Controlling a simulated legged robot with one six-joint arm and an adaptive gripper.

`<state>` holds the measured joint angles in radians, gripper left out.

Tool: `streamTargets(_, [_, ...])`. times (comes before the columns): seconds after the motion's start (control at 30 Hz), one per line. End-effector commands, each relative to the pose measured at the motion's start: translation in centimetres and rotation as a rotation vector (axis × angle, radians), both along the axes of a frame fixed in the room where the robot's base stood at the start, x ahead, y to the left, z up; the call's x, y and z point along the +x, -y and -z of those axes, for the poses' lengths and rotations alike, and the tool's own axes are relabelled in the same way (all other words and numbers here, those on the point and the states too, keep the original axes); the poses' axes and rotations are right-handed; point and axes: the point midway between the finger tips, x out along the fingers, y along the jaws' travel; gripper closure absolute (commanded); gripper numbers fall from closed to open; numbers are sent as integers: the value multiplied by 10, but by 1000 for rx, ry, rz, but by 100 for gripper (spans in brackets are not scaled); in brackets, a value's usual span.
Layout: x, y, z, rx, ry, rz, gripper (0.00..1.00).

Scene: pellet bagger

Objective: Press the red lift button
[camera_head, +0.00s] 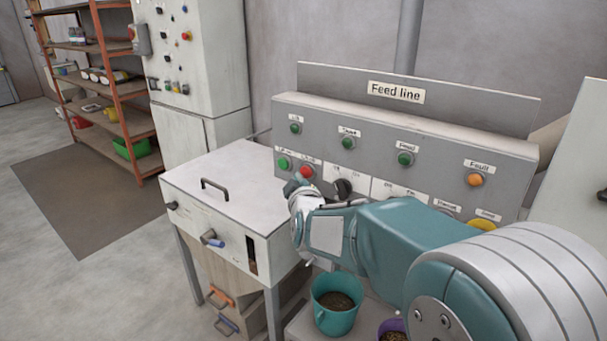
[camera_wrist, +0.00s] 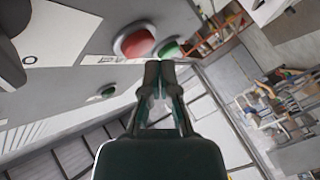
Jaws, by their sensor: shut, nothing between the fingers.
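The red button (camera_head: 305,172) is on the grey "Feed line" panel (camera_head: 420,140), at the lower left, just right of a green button (camera_head: 284,163). Its small label is too blurred to read. My gripper (camera_head: 292,186) is just below and in front of these two buttons, its fingers partly hidden by my wrist. In the wrist view the red button (camera_wrist: 136,43) is up and left of my shut, empty fingertips (camera_wrist: 159,68), and the green button (camera_wrist: 168,48) is just above them. The fingertips appear close to the panel; I cannot tell whether they touch it.
A black rotary knob (camera_head: 342,188) sits right of the red button. Several green lamps and an orange one (camera_head: 474,179) are higher up. A white-topped cabinet (camera_head: 225,176) stands left of the panel. A teal bucket of pellets (camera_head: 335,318) is below my arm. Floor at left is clear.

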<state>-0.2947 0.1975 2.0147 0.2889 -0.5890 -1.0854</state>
Motion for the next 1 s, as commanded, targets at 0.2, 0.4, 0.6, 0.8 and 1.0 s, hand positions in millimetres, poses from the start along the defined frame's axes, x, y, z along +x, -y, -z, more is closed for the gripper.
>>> streamTargets(0.2, [-10, -9, 0, 0, 0, -1, 100])
streamTargets(0.4, [-24, -19, 0, 0, 0, -3, 100])
streamTargets(0.6, [-38, -30, 0, 0, 1, -2, 100])
streamTargets(0.8, [-47, -37, 0, 0, 0, -1, 100])
streamTargets(1.0, [-47, -37, 0, 0, 0, 0, 100])
